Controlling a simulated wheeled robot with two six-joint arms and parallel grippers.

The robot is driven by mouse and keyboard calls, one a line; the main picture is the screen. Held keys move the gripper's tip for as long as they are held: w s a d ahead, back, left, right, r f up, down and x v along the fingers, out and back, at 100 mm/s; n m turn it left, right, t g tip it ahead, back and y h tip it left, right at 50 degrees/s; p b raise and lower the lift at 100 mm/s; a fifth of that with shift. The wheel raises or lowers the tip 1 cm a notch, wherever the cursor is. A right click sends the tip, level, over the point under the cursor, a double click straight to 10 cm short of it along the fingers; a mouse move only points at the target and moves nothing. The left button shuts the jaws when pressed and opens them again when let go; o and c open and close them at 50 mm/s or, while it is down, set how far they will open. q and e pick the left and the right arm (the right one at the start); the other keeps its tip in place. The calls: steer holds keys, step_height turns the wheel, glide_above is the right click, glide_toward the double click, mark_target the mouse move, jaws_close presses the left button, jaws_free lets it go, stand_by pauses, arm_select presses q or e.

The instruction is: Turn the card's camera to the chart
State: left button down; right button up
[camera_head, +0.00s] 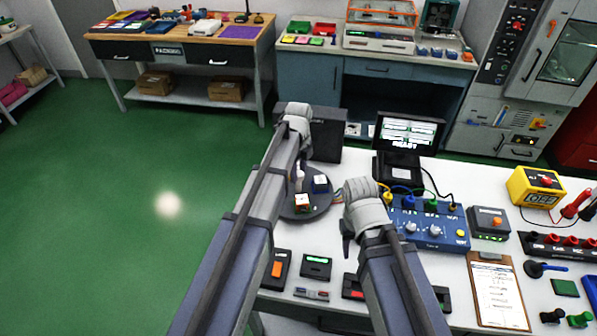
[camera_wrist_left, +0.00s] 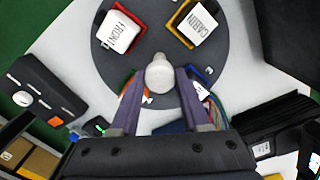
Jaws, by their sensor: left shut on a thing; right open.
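A dark round turntable (camera_head: 322,206) lies on the white bench and fills the top of the left wrist view (camera_wrist_left: 155,25). Small white camera blocks sit on it, one marked FRONT (camera_wrist_left: 117,31) with red trim and one marked CABIN (camera_wrist_left: 199,22) with yellow trim. A white rounded knob (camera_wrist_left: 159,74) stands between them. My left gripper (camera_wrist_left: 158,92) is shut on this knob, a finger on each side. My right gripper (camera_head: 347,248) is open and empty above the bench, right of the turntable. I cannot tell which thing is the chart; the clipboard sheet (camera_head: 496,292) is too small to read.
A monitor (camera_head: 408,132) showing READY stands behind a blue control box (camera_head: 428,224) with cables. A dark box (camera_head: 326,143) stands behind the turntable. Small devices (camera_head: 316,267) line the bench's front. A yellow meter (camera_head: 536,187) stands at right.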

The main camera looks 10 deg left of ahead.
arm_select(q)
steer(key=shift+s+m, duration=0.1)
steer(key=shift+m, duration=1.8)
steer(key=shift+c, duration=1.8)
jaws_free()
steer(key=shift+r, duration=0.1)
step_height(320, 180, up, 8)
steer(key=p, duration=0.8)
steer(key=shift+f, duration=0.2)
